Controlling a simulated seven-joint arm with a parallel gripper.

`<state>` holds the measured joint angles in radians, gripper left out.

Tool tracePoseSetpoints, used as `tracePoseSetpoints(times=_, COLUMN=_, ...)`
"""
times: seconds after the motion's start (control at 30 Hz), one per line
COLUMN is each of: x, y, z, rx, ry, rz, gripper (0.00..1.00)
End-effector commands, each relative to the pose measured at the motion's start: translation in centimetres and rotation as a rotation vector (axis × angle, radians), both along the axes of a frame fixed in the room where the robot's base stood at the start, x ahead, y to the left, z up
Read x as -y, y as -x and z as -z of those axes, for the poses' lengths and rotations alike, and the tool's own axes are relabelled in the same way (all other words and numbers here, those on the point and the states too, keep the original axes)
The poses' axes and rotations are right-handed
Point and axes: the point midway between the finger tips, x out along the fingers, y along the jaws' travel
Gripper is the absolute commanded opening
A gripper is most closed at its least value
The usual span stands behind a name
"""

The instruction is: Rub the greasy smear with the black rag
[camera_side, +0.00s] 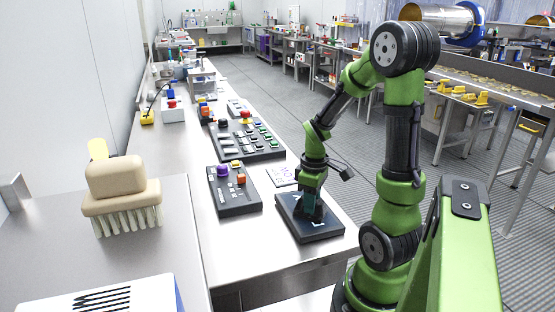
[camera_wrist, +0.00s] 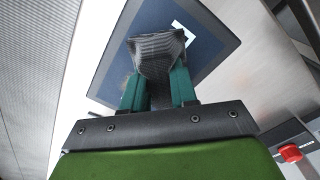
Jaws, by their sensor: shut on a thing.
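My gripper (camera_side: 311,208) points down over a dark flat screen panel (camera_side: 331,229) near the front end of the steel bench. In the wrist view its two teal fingers (camera_wrist: 160,88) are shut on the black rag (camera_wrist: 158,50), a bunched, ribbed dark cloth. The rag lies over or just above the screen panel (camera_wrist: 213,45); I cannot tell whether it touches. A faint brownish patch (camera_wrist: 126,76), perhaps the greasy smear, shows on the panel left of the fingers. The rag and fingers hide the middle of the panel. A white angular mark shows beside the rag.
A control box with purple and orange buttons (camera_side: 235,190) stands left of the panel, with a larger button console (camera_side: 247,140) behind. A big brush (camera_side: 121,194) sits at the left. A red button (camera_wrist: 290,153) shows at lower right in the wrist view.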

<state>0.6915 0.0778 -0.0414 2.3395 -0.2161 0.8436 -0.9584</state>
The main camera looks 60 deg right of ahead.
Motion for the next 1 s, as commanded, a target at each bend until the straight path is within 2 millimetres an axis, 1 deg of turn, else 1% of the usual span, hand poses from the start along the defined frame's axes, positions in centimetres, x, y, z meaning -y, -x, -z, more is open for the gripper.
tracePoseSetpoints(times=0.83, x=5.5, y=-5.5, z=0.1, rx=-0.001, ry=0.0, rz=0.0, gripper=0.0)
tracePoseSetpoints(times=0.9, x=5.5, y=-5.5, z=-0.4, rx=0.001, ry=0.001, rz=-0.001, gripper=0.0)
tracePoseSetpoints(times=0.97, x=5.5, y=-5.5, z=-2.2, rx=0.007, ry=0.005, rz=0.002, gripper=0.0)
tracePoseSetpoints(times=1.0, x=5.4, y=-5.4, z=-2.6, rx=0.003, ry=0.003, rz=0.001, gripper=0.0)
